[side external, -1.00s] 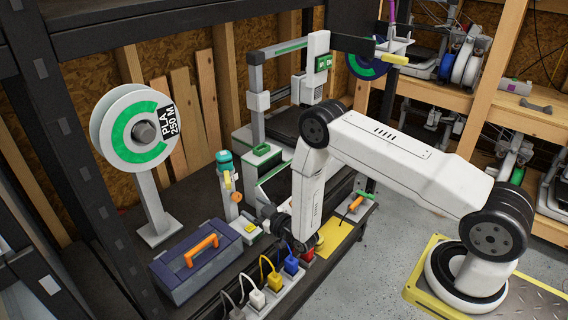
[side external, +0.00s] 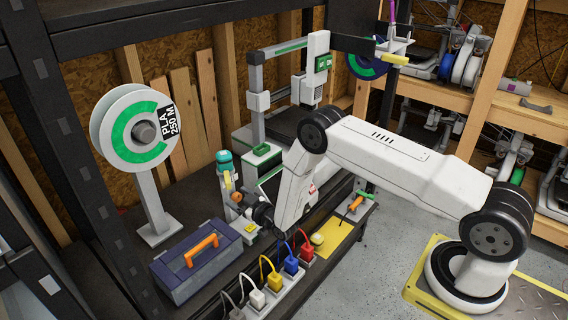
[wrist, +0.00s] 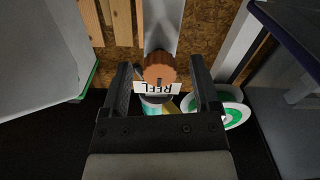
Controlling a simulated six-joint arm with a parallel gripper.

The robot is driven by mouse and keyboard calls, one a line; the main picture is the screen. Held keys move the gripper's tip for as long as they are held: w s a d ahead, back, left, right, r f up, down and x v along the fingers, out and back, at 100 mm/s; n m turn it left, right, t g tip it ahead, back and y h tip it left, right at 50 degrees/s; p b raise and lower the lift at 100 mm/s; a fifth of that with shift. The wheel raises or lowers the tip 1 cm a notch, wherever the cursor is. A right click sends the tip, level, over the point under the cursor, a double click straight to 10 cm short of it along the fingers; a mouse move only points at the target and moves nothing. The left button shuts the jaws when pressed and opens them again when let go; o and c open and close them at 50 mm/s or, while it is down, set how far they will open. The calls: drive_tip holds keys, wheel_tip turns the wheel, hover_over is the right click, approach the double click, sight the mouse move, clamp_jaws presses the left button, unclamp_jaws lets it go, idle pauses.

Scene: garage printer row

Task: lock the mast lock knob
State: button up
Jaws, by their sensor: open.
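An orange-brown ribbed knob (wrist: 160,68) sits on a grey post (wrist: 160,25). A white label in front of it seems to read REEL upside down. In the side view the post is short with a teal top (side external: 224,157), and a bit of the orange knob (side external: 237,197) shows. My gripper (wrist: 160,82) is open, one finger on each side of the knob, with gaps between. In the side view my gripper (side external: 252,208) is close to the post. Whether the fingers reach as deep as the knob is hard to tell.
A blue toolbox (side external: 205,262) and a tall spool stand (side external: 149,195) are left of the post. A row of coloured plugs (side external: 290,265) with cables lies below my gripper. A printer (side external: 300,122) stands behind.

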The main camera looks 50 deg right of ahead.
clamp_jaws()
drive_tip(key=shift+m, duration=2.9)
unclamp_jaws()
drive_tip(key=shift+s, duration=0.15)
drive_tip(key=s, duration=0.7)
drive_tip(key=shift+s, duration=0.3)
